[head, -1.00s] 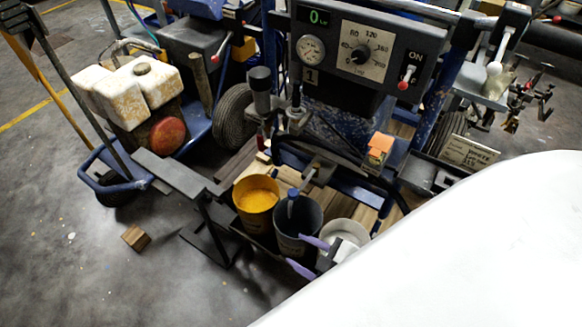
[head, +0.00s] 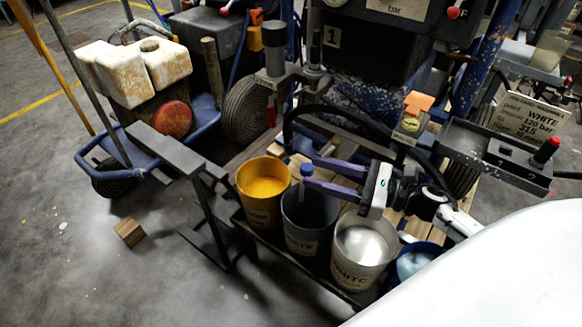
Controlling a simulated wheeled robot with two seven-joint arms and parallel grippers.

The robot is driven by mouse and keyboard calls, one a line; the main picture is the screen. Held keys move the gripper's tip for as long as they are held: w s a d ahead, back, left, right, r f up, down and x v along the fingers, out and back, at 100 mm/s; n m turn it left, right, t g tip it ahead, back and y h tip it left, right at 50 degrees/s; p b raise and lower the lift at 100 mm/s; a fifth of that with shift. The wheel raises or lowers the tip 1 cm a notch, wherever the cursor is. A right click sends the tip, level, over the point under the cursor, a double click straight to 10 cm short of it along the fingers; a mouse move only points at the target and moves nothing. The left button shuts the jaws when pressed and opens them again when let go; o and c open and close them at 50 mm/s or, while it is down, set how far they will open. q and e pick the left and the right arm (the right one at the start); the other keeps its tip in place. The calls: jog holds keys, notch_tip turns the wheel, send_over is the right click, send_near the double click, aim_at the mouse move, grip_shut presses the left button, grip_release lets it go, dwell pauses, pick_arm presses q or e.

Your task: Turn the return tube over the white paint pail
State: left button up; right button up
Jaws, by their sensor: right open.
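The white paint pail (head: 352,272), labelled WHITE and holding pale liquid, stands in the row of pails at the lower middle. My left gripper is not in view.
A yellow paint pail (head: 251,204) stands left of the dark pail, and a blue pail (head: 428,248) is partly hidden at the right. A dark metal stand (head: 205,215) is at the left. A black hose (head: 345,112) curves behind the gripper. A sign (head: 528,118) reads WHITE.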

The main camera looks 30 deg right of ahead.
jog(key=x, duration=0.7)
jog(key=shift+w+a, duration=0.15)
jog(key=shift+w, duration=0.1)
